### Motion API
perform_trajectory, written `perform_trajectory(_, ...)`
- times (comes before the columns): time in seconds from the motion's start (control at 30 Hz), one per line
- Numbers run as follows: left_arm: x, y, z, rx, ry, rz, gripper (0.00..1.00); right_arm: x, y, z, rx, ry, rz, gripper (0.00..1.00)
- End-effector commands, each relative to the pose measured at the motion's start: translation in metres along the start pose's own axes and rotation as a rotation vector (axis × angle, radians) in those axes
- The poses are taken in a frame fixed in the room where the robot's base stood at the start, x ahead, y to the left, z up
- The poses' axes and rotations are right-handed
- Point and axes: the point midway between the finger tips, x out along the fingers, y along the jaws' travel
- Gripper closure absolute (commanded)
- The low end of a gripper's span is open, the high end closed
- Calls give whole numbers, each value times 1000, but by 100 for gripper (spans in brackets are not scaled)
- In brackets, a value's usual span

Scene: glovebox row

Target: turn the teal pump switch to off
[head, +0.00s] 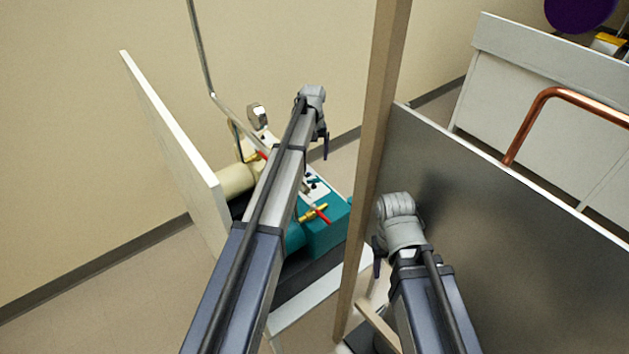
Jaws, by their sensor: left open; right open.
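The teal pump (328,232) stands on a dark and white base in the middle of the head view, partly behind my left arm. A pale panel with small dark parts (314,184) lies at the pump's upper end. The switch and its position are too small to make out. My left gripper (326,150) is open and points down, above and beyond the pump in the picture, with nothing seen in it. My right gripper (377,268) is open and hangs to the right of the wooden post; its fingers are only partly visible.
A brass valve with a red lever (318,214) is on the pump's near side. A wooden post (376,130) stands between my arms. A white board (175,150) is at left, a metal panel (480,190) at right. A copper pipe (545,98) rises behind the panel.

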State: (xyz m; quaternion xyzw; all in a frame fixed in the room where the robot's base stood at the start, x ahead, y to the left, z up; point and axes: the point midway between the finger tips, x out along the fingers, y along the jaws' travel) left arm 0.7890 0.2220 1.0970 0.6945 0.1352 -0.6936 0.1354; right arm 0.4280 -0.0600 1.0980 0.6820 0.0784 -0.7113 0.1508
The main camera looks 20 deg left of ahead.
Motion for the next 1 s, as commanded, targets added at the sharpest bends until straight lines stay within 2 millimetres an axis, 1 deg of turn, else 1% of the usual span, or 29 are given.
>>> perform_trajectory(0.03,12,0,0,0,0,0,10,12,-1,-1,-1,0,0,50)
perform_trajectory(0.23,33,0,0,0,0,0,10,32,-3,-2,-2,1,1,50)
perform_trajectory(0.33,36,0,0,0,0,0,10,36,-3,-2,-2,1,1,50)
perform_trajectory(0.57,36,0,0,0,0,0,10,36,-3,-3,-3,1,1,50)
perform_trajectory(0.67,40,0,0,0,0,0,10,40,-4,-3,-3,1,1,50)
perform_trajectory(0.87,56,0,0,0,0,0,10,56,-5,-4,-5,1,1,50)
perform_trajectory(1.0,74,0,0,0,0,0,10,73,-7,-5,-7,1,2,50)
